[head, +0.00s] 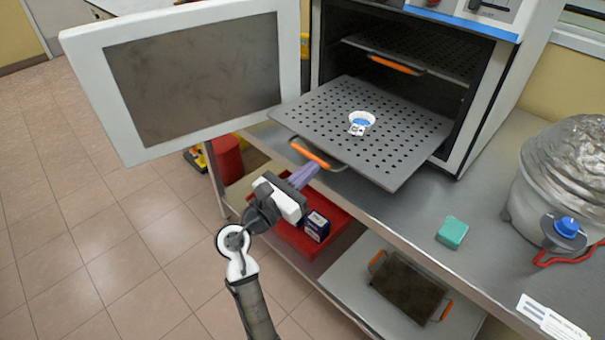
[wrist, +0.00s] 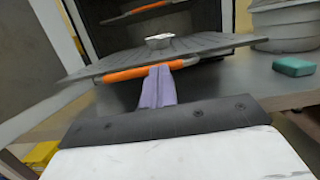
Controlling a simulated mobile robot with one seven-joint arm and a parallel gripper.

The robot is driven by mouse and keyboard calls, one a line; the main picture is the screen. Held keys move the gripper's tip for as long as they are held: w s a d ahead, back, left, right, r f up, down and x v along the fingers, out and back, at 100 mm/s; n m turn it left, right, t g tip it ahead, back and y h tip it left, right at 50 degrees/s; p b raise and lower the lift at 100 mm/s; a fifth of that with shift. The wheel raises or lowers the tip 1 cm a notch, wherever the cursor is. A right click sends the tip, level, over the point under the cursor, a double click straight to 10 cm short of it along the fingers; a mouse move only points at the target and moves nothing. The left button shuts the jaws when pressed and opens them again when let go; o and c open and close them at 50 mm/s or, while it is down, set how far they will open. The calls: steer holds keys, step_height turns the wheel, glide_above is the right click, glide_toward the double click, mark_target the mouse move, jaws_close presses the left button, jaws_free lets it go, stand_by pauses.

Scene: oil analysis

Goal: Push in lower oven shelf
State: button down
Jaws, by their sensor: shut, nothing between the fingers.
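The lower oven shelf (head: 385,125) is a grey perforated plate, pulled far out of the open oven (head: 440,70). A small white cup with blue contents (head: 361,123) stands on it; it also shows in the wrist view (wrist: 159,41). The shelf's orange handle (head: 310,153) is at its front edge; it also shows in the wrist view (wrist: 150,70). My gripper (head: 312,168) has purple fingers, shut and empty. The fingertips are right at the handle's front; I cannot tell whether they touch it. In the wrist view the fingertips (wrist: 158,68) overlap the handle's lower edge.
The open white oven door (head: 190,80) stands to the left. An upper shelf with an orange handle (head: 396,65) sits inside the oven. A green block (head: 452,232) and a large metal vessel (head: 565,180) are on the counter. A red tray (head: 280,240) lies below.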

steer(key=p, duration=0.5)
glide_toward(375, 124)
steer(key=x, duration=0.7)
steer(key=f+x, duration=0.1)
steer(key=x, duration=0.2)
steer(key=shift+w, duration=0.6)
steer(key=shift+w+d+f, duration=0.1)
steer(key=shift+w+d, duration=0.1)
steer(key=shift+w, duration=0.15)
steer(key=shift+s, duration=0.1)
